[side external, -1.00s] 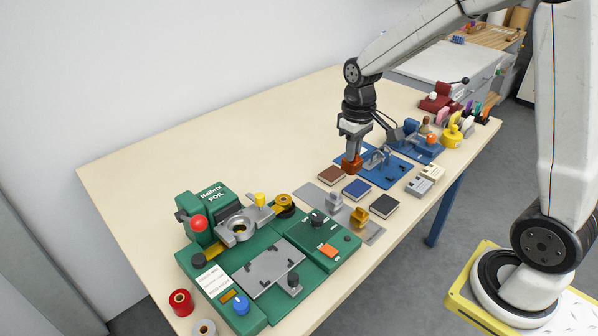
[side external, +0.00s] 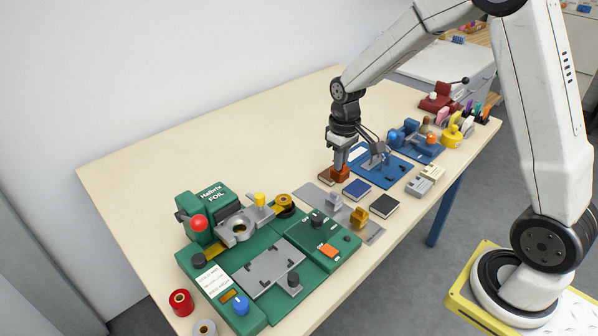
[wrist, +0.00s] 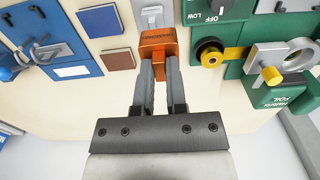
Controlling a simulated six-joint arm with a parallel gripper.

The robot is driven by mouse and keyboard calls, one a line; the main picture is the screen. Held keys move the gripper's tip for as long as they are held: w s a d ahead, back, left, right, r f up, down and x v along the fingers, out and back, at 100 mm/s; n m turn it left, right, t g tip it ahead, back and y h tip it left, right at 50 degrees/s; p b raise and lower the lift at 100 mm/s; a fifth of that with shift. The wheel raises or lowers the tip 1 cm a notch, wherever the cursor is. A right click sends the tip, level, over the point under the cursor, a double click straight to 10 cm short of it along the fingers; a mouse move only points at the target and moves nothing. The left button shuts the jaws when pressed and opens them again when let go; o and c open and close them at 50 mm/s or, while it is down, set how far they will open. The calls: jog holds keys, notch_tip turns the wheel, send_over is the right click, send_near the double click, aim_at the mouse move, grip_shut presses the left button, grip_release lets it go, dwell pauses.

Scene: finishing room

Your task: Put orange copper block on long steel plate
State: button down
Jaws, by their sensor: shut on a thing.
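My gripper (side external: 340,163) is shut on the orange copper block (side external: 341,174), which hangs from the fingertips beside the brown pad and hides part of it. In the wrist view the copper block (wrist: 157,38) sits between the finger ends of my gripper (wrist: 160,66). The long steel plate (side external: 316,195) lies on the table just to the left of and nearer than the block. It carries a silver block (side external: 334,202) and a gold-coloured block (side external: 359,217). The wrist view shows only part of the plate, beyond the copper block. The gap beneath the block is hard to judge.
A green foil machine (side external: 270,265) stands at the left. A brown pad (side external: 326,177), a blue pad (side external: 356,190) and a dark pad (side external: 384,206) lie right of the plate. A blue fixture (side external: 395,172) stands behind them. The table's back left is clear.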

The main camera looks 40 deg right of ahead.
jog(key=w+d+f, duration=0.1)
jog(key=w+f, duration=0.6)
jog(key=w, duration=0.3)
jog(key=shift+d+f, duration=0.15)
jog(key=shift+f, duration=0.25)
jog(key=shift+w+f, duration=0.1)
jog(key=shift+w+f, duration=0.15)
jog(key=shift+f, duration=1.6)
jog(key=shift+f, duration=0.15)
jog(key=c, duration=0.7)
grip_release()
jog(key=shift+o, duration=0.2)
